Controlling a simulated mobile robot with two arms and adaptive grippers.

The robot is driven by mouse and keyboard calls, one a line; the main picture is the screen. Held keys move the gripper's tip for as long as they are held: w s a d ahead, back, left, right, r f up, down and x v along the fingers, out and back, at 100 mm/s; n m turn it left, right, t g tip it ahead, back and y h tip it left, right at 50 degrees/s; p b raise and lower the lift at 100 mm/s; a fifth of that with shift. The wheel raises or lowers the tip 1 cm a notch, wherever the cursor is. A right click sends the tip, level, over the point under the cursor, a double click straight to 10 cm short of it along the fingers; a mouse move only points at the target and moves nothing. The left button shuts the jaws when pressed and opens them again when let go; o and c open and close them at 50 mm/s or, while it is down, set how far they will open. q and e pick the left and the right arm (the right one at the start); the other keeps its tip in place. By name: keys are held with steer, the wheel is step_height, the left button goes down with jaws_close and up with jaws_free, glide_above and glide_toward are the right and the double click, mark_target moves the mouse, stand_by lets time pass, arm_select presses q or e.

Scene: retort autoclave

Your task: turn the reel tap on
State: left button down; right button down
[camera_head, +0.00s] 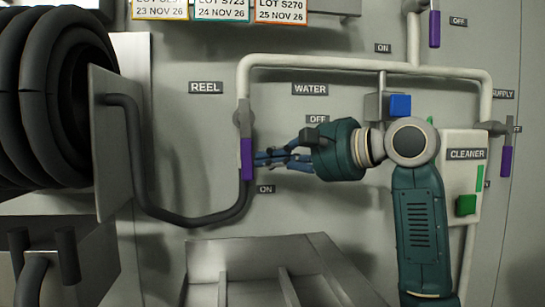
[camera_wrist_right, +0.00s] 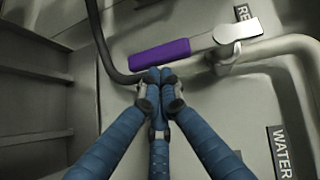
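The reel tap has a purple lever handle (camera_head: 246,160) on a grey valve body (camera_head: 242,118), below the REEL label (camera_head: 205,87). The handle hangs straight down in line with the pipe, its lower end beside an ON label (camera_head: 265,189). An OFF label (camera_head: 317,119) is to the right of the valve. My right gripper (camera_head: 258,159) is just right of the handle. In the right wrist view its blue fingertips (camera_wrist_right: 160,74) are together at the edge of the purple handle (camera_wrist_right: 160,54), with nothing visible between them. Whether they touch it I cannot tell. My left gripper is out of view.
A black hose (camera_head: 190,221) curves from the reel (camera_head: 50,95) at left up to the tap. A blue block (camera_head: 400,105) and a CLEANER box (camera_head: 464,165) are at right, behind my right arm. A metal tray (camera_head: 255,250) is below.

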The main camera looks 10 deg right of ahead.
steer(key=s+d, duration=0.7)
steer(key=d, duration=0.4)
steer(key=shift+s+r, duration=0.2)
steer(key=shift+s, duration=0.05)
steer(key=shift+a, duration=0.1)
